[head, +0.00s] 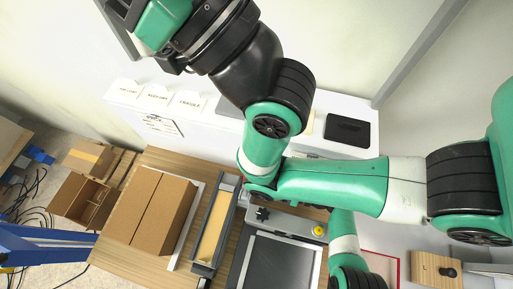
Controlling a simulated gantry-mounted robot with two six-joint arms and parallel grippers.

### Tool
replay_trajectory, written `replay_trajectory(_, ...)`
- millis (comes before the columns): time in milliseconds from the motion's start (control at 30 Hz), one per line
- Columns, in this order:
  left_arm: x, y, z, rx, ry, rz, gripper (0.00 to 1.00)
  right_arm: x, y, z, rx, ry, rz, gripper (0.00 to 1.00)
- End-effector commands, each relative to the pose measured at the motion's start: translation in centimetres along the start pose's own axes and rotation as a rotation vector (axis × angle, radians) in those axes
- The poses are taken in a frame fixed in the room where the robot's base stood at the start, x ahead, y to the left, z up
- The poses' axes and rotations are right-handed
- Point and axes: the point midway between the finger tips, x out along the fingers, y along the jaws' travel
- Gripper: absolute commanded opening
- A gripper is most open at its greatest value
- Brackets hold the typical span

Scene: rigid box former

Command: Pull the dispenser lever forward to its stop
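A grey machine with a flat dark bed (272,262) stands on the wooden table, with a yellow button (319,231) and a small black knob (262,213) at its back edge. I cannot pick out the dispenser lever for certain; my green arm covers part of the area behind this machine. One of my arms crosses from the right and bends up towards the top left, its wrist leaving the frame there. Another green arm part shows at the bottom right. Neither gripper's fingertips can be made out.
A closed cardboard box (151,210) stands at the table's left. Beside it is a dark-framed narrow tray (205,267) with a tan strip. A white cabinet (192,122) with labels runs behind, bearing a black pad (347,129). An open carton (80,200) sits on the floor at left.

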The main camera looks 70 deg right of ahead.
Motion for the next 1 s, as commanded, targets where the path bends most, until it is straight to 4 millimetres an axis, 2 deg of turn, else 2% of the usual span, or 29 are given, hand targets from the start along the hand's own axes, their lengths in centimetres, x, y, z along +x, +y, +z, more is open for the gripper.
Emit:
replay_trajectory(33, -0.02, 0.0, 0.01, 0.0, 0.0, 0.0, 0.6, 0.0, 0.0, 0.0, 0.0, 0.0, 0.0, 0.0)
replay_trajectory(367, -0.05, 0.0, 0.02, 0.0, 0.0, 0.0, 0.0, 0.0, 0.0, 0.0, 0.0, 0.0, 0.0, 0.0)
replay_trajectory(1000, -0.06, 0.0, 0.02, 0.0, -0.001, 0.0, 0.0, 0.0, 0.0, -0.01, 0.0, 0.0, 0.0, 0.0)
